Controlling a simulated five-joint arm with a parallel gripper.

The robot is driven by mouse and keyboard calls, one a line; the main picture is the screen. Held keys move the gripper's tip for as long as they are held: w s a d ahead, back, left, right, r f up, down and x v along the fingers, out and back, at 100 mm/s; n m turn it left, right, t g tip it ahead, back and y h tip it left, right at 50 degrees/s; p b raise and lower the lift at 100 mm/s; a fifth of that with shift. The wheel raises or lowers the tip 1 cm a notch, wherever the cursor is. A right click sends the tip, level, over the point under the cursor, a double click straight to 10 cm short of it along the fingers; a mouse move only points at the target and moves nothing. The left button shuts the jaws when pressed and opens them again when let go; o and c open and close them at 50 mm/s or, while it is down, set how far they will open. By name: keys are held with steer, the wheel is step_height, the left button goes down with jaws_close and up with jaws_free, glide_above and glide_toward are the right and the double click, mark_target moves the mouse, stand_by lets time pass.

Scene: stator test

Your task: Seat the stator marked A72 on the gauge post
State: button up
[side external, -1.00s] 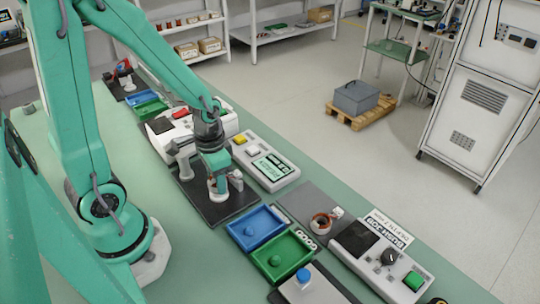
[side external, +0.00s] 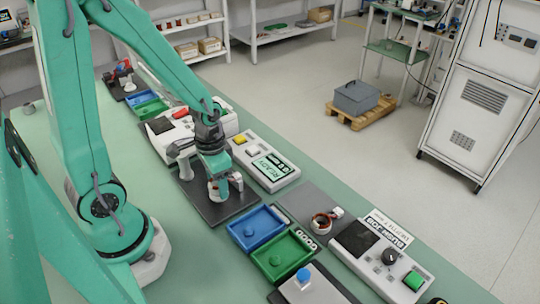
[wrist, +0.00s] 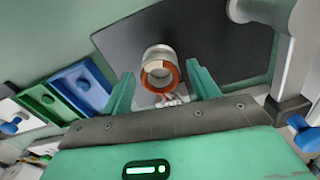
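A stator (wrist: 160,72), a pale metal ring with orange-brown windings and short leads, is on the dark plate (wrist: 225,45) in the wrist view. It also shows below my gripper in the side view (side external: 217,191). My gripper (wrist: 162,88) is open, with its two green fingers on either side of the stator and gaps between. In the side view my gripper (side external: 216,177) is over the same dark plate (side external: 205,212). No A72 marking is readable. I cannot tell whether a gauge post is inside the ring. A second stator (side external: 321,223) lies on a grey mat.
A grey clamp-like fixture (side external: 183,160) stands on the plate beside my gripper. A meter with a lit display (side external: 268,165) is behind it. Blue (side external: 256,227) and green (side external: 283,258) trays stand to the right, near a control box with a green button (side external: 414,280).

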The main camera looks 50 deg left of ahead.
steer(key=shift+o, duration=0.5)
steer(key=shift+r, duration=0.15)
step_height(320, 180, up, 8)
steer(key=shift+f, duration=0.25)
stand_by(0.3)
stand_by(0.4)
steer(key=s+d+r+t, duration=0.1)
steer(key=r+t, duration=0.1)
steer(key=r, duration=0.4)
steer(key=s+d+r+n+t, duration=0.1)
steer(key=d+r+t, duration=0.1)
steer(key=r, duration=0.5)
steer(key=shift+s+t, duration=0.3)
steer(key=shift+t, duration=0.5)
